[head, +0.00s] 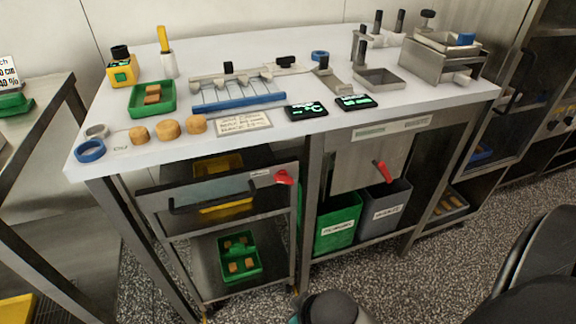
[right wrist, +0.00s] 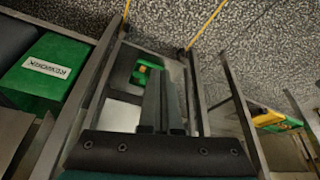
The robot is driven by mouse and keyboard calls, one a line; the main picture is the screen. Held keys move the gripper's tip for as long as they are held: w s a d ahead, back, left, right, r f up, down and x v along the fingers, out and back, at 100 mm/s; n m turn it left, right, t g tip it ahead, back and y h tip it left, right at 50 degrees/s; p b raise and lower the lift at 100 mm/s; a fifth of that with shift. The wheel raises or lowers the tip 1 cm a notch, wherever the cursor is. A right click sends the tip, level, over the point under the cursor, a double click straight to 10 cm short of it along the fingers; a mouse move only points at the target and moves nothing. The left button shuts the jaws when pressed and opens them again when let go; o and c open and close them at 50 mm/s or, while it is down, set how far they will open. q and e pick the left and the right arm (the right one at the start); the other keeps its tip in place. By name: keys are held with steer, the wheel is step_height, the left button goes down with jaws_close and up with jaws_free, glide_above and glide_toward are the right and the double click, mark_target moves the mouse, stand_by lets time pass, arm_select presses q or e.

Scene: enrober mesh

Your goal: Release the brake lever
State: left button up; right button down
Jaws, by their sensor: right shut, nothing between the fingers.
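A red lever (head: 283,177) sticks out at the upper right front of the steel cart (head: 222,244) under the bench. A second red lever (head: 381,171) sits on the steel panel (head: 355,160) right of the cart. Neither has a label that I can read, so I cannot tell which is the brake lever. My right gripper (right wrist: 164,78) shows in the right wrist view, its dark fingers together and empty. No red lever shows in that view. My left gripper is not in view.
A green bin (head: 338,222) and a grey bin (head: 386,206) stand under the bench (head: 190,140). The green bin (right wrist: 48,78) also shows at the left of the right wrist view. The speckled floor (head: 400,270) before the bench is largely clear. Bench legs and cart rails lie close around.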

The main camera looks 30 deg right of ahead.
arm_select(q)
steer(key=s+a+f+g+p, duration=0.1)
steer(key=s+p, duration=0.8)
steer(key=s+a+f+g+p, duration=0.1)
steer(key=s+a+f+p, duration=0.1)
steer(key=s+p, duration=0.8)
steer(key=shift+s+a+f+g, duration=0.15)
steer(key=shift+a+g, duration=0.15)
arm_select(e)
steer(key=w+d+r+m+t, duration=0.2)
steer(key=w+d+r, duration=0.2)
steer(key=r, duration=0.5)
steer(key=w+d+r+m+t+y, duration=0.1)
steer(key=w+d+r, duration=0.3)
steer(key=r, duration=0.6)
steer(key=w+d+r+m+t+y, duration=0.1)
steer(key=w+d+r+m+t, duration=0.1)
steer(key=d+r, duration=0.4)
step_height(320, 180, up, 4)
steer(key=w+m, duration=0.1)
steer(key=w, duration=0.1)
steer(key=shift+w+d+r+m+t, duration=0.15)
steer(key=shift+w+d+m+t, duration=0.15)
steer(key=shift+t, duration=0.1)
steer(key=shift+w, duration=0.1)
